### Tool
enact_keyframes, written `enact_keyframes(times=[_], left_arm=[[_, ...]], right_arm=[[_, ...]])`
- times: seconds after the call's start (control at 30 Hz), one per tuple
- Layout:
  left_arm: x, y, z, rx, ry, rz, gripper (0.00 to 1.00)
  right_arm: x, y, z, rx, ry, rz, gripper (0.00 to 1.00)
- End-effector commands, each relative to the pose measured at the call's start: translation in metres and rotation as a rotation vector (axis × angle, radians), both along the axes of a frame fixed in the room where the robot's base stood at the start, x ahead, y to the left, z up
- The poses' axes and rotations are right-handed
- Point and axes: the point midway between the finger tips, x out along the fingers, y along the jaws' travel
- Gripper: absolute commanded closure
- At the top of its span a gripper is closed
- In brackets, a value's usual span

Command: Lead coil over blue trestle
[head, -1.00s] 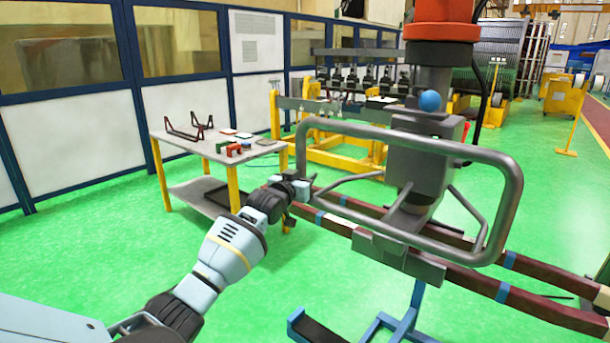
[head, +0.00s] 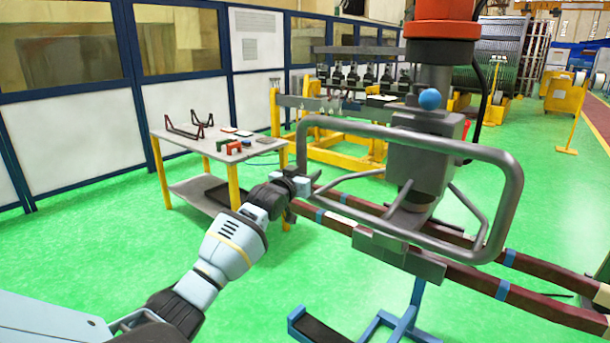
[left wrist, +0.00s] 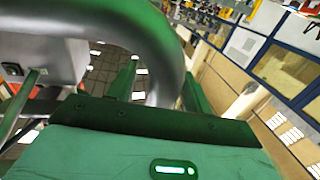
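The coil (head: 535,268), two long dark red-brown bars with blue and white bands, hangs level in the grey clamp (head: 398,255) of a hoist with a looped tube handle (head: 507,205). A blue trestle (head: 397,322) stands below on the floor; its upper part is hidden by the coil and clamp. My left gripper (head: 301,184) is at the left end of the handle. In the left wrist view, the grey tube (left wrist: 163,75) passes between the gripper's two fingers (left wrist: 160,92), with a small gap on one side. My right gripper is not in view.
A grey-topped table (head: 190,147) with brackets and small blocks stands behind at left. A yellow frame (head: 345,153) stands behind the handle. An orange hoist body (head: 440,30) with a blue ball (head: 430,99) is above. Green floor (head: 120,235) at left is clear.

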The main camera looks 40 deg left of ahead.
Motion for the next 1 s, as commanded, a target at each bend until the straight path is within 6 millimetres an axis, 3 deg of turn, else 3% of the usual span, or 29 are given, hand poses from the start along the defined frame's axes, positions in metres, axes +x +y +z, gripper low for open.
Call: enact_keyframes(times=[0.37,1.0], left_arm=[[-0.003,0.000,-0.002,0.000,0.004,0.001,0.48],[-0.071,-0.016,-0.001,0.000,0.002,0.000,0.48]], right_arm=[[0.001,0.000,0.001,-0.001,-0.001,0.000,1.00],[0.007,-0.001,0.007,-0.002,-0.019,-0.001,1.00]])
